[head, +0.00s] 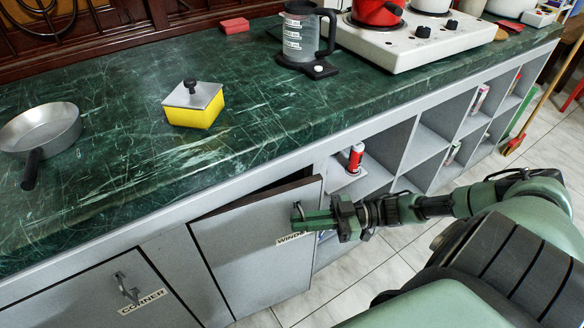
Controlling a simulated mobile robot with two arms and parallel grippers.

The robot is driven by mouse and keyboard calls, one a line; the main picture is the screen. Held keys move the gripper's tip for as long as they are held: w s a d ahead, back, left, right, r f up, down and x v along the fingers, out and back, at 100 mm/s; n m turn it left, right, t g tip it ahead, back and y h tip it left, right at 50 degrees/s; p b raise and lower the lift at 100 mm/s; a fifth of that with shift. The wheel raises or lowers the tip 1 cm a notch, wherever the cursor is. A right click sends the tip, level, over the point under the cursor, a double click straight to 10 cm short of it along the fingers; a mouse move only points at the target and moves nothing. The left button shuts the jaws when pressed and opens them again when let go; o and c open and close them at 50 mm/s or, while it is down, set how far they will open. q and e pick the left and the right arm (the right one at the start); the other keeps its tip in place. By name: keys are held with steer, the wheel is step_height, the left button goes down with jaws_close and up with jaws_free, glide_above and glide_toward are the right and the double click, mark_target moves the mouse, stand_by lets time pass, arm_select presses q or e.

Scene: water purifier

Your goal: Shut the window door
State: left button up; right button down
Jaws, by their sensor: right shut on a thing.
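The window door (250,255) is a grey cabinet door with a label reading "WINDO…", partly covered by my gripper. It stands partly open, with a dark gap along its top edge. My right gripper (300,217) is at the upper right of this door, shut on its handle. The handle is mostly hidden by the fingers. My left gripper is not in view.
A closed door labelled "CORNER" (95,300) is at the lower left. Open shelves (425,150) with a red can (355,158) lie right of the window door.

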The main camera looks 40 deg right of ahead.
mark_target(297, 211)
steer(key=shift+w+d+f+b, duration=0.1)
steer(key=shift+w+d+b, duration=0.1)
steer(key=shift+w, duration=0.35)
steer(key=shift+w+d+b, duration=0.2)
steer(key=shift+w, duration=0.3)
steer(key=shift+w+d, duration=0.15)
steer(key=shift+w, duration=0.25)
steer(key=shift+w+b, duration=0.3)
steer(key=shift+w, duration=0.1)
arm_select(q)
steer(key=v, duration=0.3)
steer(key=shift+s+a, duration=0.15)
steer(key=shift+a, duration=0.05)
arm_select(e)
steer(key=shift+w+d, duration=0.1)
steer(key=shift+d, duration=0.05)
steer(key=shift+w, duration=0.1)
steer(key=c, duration=1.8)
jaws_free()
steer(key=shift+d, duration=0.1)
